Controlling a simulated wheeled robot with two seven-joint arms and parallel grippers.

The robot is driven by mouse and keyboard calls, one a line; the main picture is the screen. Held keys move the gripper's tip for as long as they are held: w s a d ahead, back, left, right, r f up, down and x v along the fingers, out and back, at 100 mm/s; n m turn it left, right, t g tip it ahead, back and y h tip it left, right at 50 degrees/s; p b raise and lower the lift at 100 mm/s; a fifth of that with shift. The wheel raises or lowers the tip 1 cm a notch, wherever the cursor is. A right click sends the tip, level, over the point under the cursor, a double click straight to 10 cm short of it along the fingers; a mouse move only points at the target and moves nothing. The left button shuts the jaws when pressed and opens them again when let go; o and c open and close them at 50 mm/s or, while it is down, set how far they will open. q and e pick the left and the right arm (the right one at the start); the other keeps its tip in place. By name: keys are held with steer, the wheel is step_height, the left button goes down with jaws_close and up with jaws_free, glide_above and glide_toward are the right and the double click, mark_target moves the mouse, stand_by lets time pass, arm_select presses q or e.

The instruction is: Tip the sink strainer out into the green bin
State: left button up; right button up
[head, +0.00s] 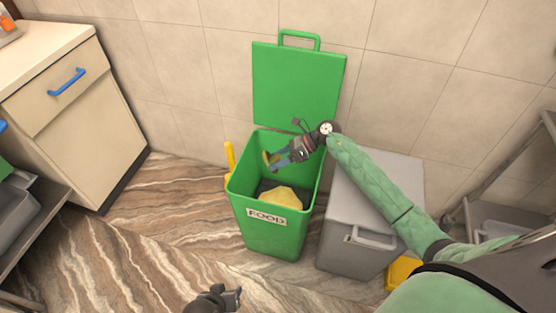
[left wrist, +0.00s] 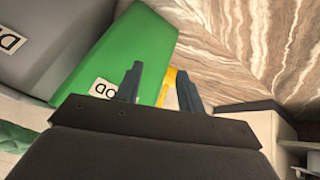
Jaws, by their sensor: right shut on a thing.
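The green bin (head: 270,232), labelled FOOD, stands on the floor with its lid (head: 297,85) raised against the wall. It also shows in the left wrist view (left wrist: 121,55). A yellow mass (head: 282,196) lies on something dark inside the bin. My left gripper (head: 236,296) is low in front of the bin; its fingers (left wrist: 158,85) are apart and empty.
A grey bin (head: 352,255) stands close at the right of the green bin, under my right arm. Something yellow (head: 229,158) stands behind the green bin's left side. A cabinet (head: 80,115) with a blue handle is at the left. The marbled floor in front is clear.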

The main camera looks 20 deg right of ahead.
arm_select(q)
step_height(320, 180, down, 10)
steer(key=t+b, duration=0.1)
steer(key=b, duration=0.1)
steer(key=shift+d+r, duration=0.15)
steer(key=shift+r, duration=0.05)
arm_select(e)
steer(key=shift+f+y, duration=0.25)
steer(key=shift+y, duration=0.35)
stand_by(1.9)
